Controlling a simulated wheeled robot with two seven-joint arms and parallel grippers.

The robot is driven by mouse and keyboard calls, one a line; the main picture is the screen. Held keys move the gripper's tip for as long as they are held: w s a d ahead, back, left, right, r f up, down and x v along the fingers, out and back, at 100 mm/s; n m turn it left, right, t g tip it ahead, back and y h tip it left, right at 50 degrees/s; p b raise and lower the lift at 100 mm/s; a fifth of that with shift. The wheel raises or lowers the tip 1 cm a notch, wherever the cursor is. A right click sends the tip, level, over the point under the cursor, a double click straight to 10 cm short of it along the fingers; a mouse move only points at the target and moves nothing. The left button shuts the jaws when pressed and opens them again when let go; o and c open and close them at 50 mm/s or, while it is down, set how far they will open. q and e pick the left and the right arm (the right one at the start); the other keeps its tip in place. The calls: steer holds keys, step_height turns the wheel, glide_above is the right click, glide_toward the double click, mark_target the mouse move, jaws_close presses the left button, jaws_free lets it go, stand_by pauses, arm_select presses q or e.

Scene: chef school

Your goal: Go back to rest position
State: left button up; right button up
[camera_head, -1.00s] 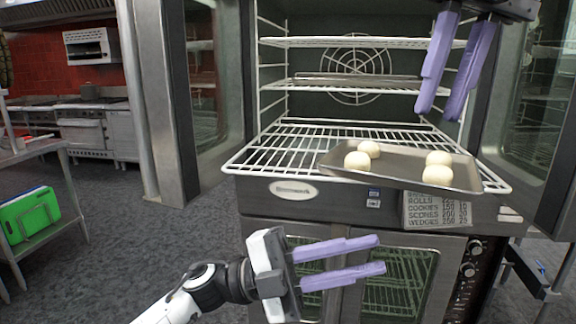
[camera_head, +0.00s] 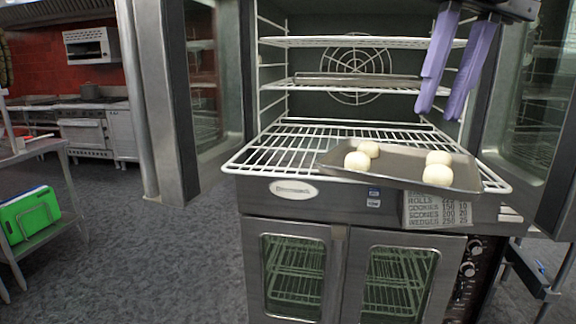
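My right gripper (camera_head: 440,106) hangs at the upper right in the head view, its two purple fingers pointing down. The fingers are apart with nothing between them. It is above and apart from a metal baking tray (camera_head: 405,161) that holds several pale dough balls (camera_head: 438,175). The tray rests on the pulled-out lower wire rack (camera_head: 262,152) of the open oven, at its right side. My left gripper is out of the picture.
The oven's lower doors (camera_head: 392,275) are shut below the rack. Open upper doors stand at either side. The grey floor (camera_head: 165,260) between is clear.

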steer(key=w+a+f+n+g+y, duration=0.3)
steer(key=a+f+y, duration=0.1)
steer(key=a+f, duration=1.25)
steer(key=s+a+f+m+y, duration=0.3)
steer(key=a+f+y, duration=0.35)
steer(key=a, duration=0.25)
steer(key=s+a+f+m+y, duration=0.3)
steer(key=s+a+f+y, duration=0.15)
steer(key=a+y, duration=0.45)
steer(key=w+d+f+m+t+h, duration=0.2)
steer(key=d+f+m+t+h, duration=0.4)
steer(key=d+f+m+t, duration=0.4)
steer(key=w+d+f+m+t+h, duration=0.2)
steer(key=d+f+m+t+h, duration=0.5)
steer(key=f+m, duration=0.7)
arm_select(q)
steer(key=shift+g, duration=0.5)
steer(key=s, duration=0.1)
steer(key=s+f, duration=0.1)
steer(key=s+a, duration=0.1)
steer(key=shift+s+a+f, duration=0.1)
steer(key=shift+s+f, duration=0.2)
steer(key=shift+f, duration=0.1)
arm_select(e)
steer(key=s+d+f+m+g+h, duration=0.5)
steer(key=s+d+f, duration=1)
steer(key=s+f, duration=0.3)
steer(key=shift+s+d+m+g+h, duration=0.35)
steer(key=shift+s+m+h, duration=0.3)
steer(key=shift+s, duration=0.35)
